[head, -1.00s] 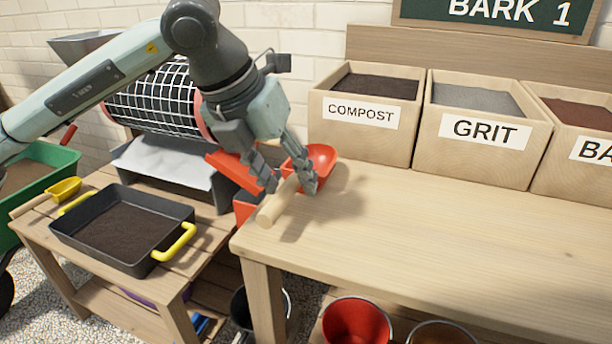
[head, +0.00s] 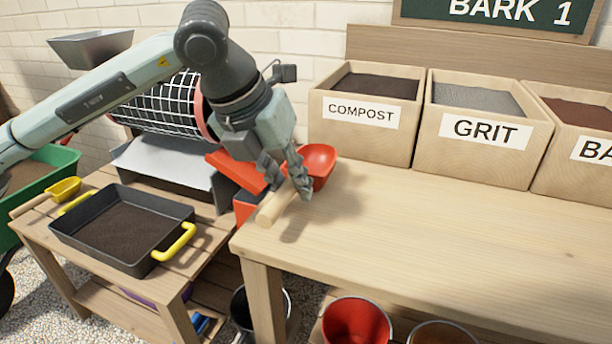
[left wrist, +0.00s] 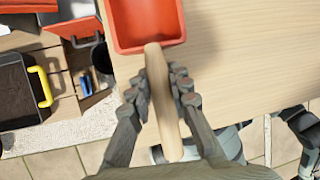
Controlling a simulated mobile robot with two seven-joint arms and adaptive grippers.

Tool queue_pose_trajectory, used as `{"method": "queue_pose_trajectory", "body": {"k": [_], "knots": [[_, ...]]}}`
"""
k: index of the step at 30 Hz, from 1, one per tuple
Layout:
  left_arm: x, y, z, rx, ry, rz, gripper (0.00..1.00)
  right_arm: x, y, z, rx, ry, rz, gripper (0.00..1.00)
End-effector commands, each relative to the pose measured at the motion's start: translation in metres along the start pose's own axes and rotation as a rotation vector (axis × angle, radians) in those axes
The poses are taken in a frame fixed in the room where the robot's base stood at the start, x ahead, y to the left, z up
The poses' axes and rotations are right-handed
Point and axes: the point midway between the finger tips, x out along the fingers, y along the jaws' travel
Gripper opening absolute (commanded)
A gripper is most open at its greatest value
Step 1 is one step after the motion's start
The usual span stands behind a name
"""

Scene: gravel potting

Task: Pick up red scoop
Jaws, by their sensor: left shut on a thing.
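The red scoop (head: 319,164) with its pale wooden handle (head: 270,211) is at the left end of the wooden bench. My left gripper (head: 287,187) is shut on the handle, close behind the scoop's red bowl. In the left wrist view the red bowl (left wrist: 146,22) is at the top, and the handle (left wrist: 160,95) runs down between the fingers of my left gripper (left wrist: 160,92). Whether the scoop touches the bench top is hard to tell. My right gripper is not clearly shown.
Crates of compost (head: 366,126), grit (head: 482,140) and bark (head: 580,145) stand along the back of the bench (head: 430,235). A dark tray with yellow handles (head: 178,245) sits on a lower table at left. A wire-mesh drum (head: 160,103) stands behind it. The bench's middle is clear.

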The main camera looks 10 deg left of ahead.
Motion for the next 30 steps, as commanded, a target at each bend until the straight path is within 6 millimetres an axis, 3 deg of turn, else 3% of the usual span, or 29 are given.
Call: {"method": "queue_pose_trajectory", "body": {"k": [8, 14, 18, 30], "knots": [[-0.002, -0.001, 0.001, 0.000, -0.002, -0.001, 0.00, 0.000, 0.000, 0.000, 0.000, 0.000, 0.001, 0.40], [-0.017, -0.004, 0.008, 0.001, -0.004, -0.001, 0.00, -0.001, 0.001, 0.001, 0.000, -0.008, 0.001, 0.40], [-0.040, -0.009, 0.018, 0.000, -0.006, -0.001, 0.00, -0.001, 0.002, 0.004, 0.001, -0.020, 0.004, 0.40], [-0.122, 0.026, -0.031, -0.003, -0.005, 0.001, 0.00, 0.000, -0.001, -0.005, -0.001, 0.023, -0.003, 0.40]]}}
